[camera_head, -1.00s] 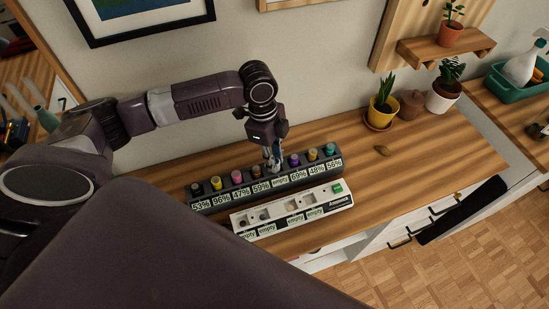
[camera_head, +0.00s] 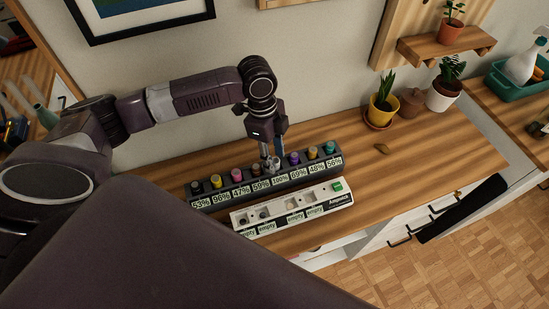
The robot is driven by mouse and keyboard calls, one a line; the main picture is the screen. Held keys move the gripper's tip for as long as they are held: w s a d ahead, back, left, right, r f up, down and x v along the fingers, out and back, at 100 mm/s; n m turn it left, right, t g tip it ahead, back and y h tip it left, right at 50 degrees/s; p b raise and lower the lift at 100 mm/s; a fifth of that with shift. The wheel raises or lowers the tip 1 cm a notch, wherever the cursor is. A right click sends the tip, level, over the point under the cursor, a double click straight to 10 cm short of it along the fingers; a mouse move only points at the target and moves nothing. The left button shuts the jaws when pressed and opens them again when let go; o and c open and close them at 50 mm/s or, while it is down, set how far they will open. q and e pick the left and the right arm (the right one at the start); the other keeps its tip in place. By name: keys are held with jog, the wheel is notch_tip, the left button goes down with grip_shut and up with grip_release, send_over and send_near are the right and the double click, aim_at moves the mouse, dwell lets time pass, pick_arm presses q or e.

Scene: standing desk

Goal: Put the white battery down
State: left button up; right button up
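The dark battery rack (camera_head: 215,202) stands on the wooden desk with a row of coloured batteries upright in it. The white battery (camera_head: 274,165) looks seated in the slot whose label reads 100%, between a brown battery (camera_head: 255,170) and a purple one (camera_head: 294,158); the fingers partly hide it. My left gripper (camera_head: 271,158) points down right over that slot. Its fingers look spread apart around the top of the white battery. My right gripper is not in view.
A white charger strip (camera_head: 325,201) with several slots labelled empty lies in front of the rack. A yellow potted plant (camera_head: 381,111), a brown pot (camera_head: 411,103) and a white pot (camera_head: 443,96) stand at the back right. The desk right of the rack is mostly clear.

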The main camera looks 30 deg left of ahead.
pick_arm(q)
notch_tip(320, 180, up, 11)
jog(key=a+b, duration=0.1)
jog(key=shift+a+b, duration=0.35)
jog(key=shift+s, duration=0.15)
